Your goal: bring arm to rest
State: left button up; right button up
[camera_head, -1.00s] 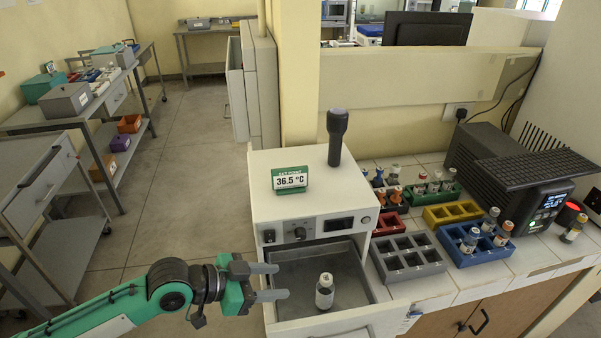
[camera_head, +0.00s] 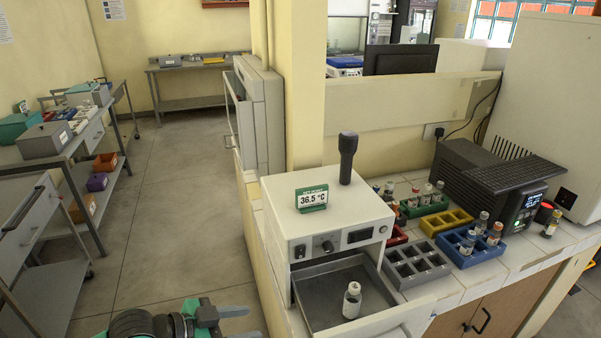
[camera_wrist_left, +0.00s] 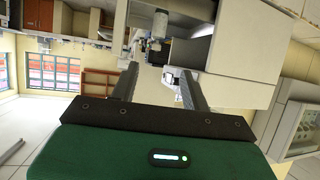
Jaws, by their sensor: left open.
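My left gripper (camera_head: 222,325) is at the bottom edge of the head view, left of the incubator, with only part of it showing. In the left wrist view my left gripper (camera_wrist_left: 158,88) has its two fingers apart with nothing between them. The white incubator (camera_head: 330,221) stands on the bench with its drawer (camera_head: 320,312) pulled out. A white-capped vial (camera_head: 352,300) stands upright in the drawer, apart from the gripper. A green sign on top (camera_head: 312,197) reads 36.5 °C. My right gripper is in neither view.
Grey (camera_head: 418,268), yellow (camera_head: 447,221) and blue (camera_head: 470,252) racks stand on the bench right of the incubator, some holding vials. A dark device (camera_head: 490,180) is behind them. Shelved carts (camera_head: 50,165) stand at the left, with clear floor between.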

pick_arm(q)
jog(key=w+a+f+n+t+y, duration=0.2)
jog(key=w+a+f, duration=0.25)
jog(key=f, duration=0.35)
jog(key=w+a+f+n+t+y, duration=0.1)
jog(key=w+a+f+n+y, duration=0.15)
jog(key=w+f, duration=0.45)
jog(key=s+a+f+n+y, duration=0.25)
jog(key=a+f, duration=0.25)
jog(key=f, duration=0.7)
jog(key=s+a+f+n+y, duration=0.1)
jog(key=s+a+f, duration=0.25)
jog(key=f, duration=0.85)
jog(key=s+a+f+n+g+y, duration=0.2)
jog(key=s+a+f+g+y, duration=0.15)
jog(key=s+f, duration=1.45)
jog(key=s+d+f+g, duration=0.1)
jog(key=s+f, duration=0.2)
jog(key=s, duration=0.5)
jog(key=s+d+f+g, duration=0.2)
jog(key=s+f, duration=0.1)
jog(key=s, duration=0.6)
jog(key=s+d+f+g, duration=0.1)
jog(key=s+f, duration=0.2)
jog(key=s, duration=0.5)
jog(key=shift+s+d+f+g, duration=0.15)
jog(key=shift+s+g, duration=0.2)
jog(key=shift+s, duration=0.05)
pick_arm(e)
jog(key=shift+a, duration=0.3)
